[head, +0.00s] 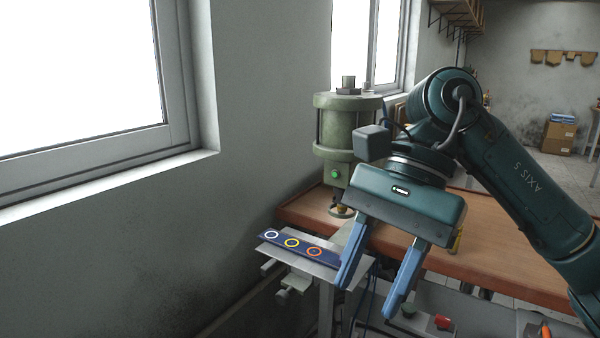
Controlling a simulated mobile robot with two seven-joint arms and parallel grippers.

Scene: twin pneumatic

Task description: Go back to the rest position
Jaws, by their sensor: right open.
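My right gripper (369,298) hangs from the right arm in the middle right of the head view. Its two blue fingers point down and stand apart, with nothing between them. It is in front of the wooden workbench (500,262) and just right of a small metal plate. My left gripper is not in view. A green pneumatic press (347,128) with a bright green button stands on the bench behind my right gripper; the gripper and arm hide part of it.
The metal plate (328,257) carries a dark blue strip (272,238) with white, yellow and orange rings. A grey wall with windows (80,80) fills the left. Cardboard boxes (557,137) stand far back right. Red and orange items (443,322) show below the bench.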

